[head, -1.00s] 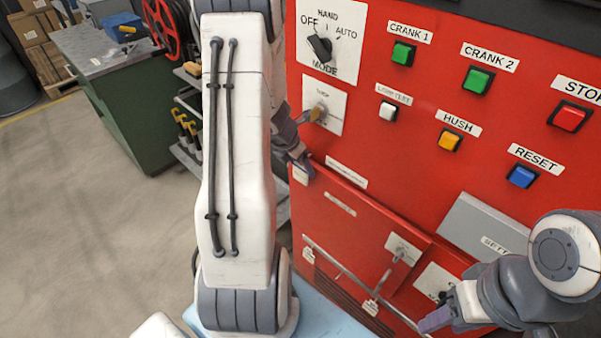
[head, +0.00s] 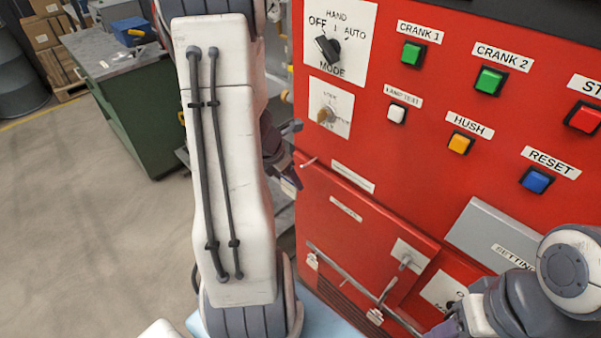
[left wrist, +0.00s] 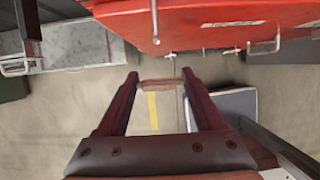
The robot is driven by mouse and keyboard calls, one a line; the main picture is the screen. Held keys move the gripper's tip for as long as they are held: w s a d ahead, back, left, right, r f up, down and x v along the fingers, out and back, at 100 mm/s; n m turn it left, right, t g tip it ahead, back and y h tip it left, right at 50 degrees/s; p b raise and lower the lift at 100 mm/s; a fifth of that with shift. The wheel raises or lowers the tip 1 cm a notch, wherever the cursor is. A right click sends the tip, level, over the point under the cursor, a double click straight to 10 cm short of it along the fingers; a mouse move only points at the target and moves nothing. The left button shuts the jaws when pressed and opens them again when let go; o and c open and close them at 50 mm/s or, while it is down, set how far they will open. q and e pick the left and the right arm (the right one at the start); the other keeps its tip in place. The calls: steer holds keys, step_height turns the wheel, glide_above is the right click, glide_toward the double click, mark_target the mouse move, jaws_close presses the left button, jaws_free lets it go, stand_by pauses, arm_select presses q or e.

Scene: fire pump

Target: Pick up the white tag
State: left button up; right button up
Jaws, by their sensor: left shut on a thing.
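My left gripper (head: 291,155) is beside the left edge of the red panel, partly hidden behind my own left arm. A small pale piece, the white tag (head: 289,187), shows at its lower finger. In the left wrist view the gripper (left wrist: 160,80) is shut on a thin flat piece, which looks like the tag (left wrist: 160,84) seen edge-on and tinted reddish. A small bare hook (head: 309,162) sticks out of the panel just right of the gripper, apart from it. My right gripper (head: 452,326) is low at the right, mostly hidden by its wrist.
The red panel (head: 400,165) carries a mode knob (head: 328,48), a key switch (head: 326,114) and several buttons. A rail (head: 345,275) with small hanging pieces crosses its lower door. A green cabinet (head: 128,120) stands behind at the left, with open floor before it.

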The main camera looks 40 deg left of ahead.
arm_select(q)
steer(key=shift+s+a+f, duration=0.15)
steer(key=shift+s, duration=0.9)
step_height(320, 180, up, 14)
steer(key=p, duration=0.7)
steer(key=shift+w, duration=0.2)
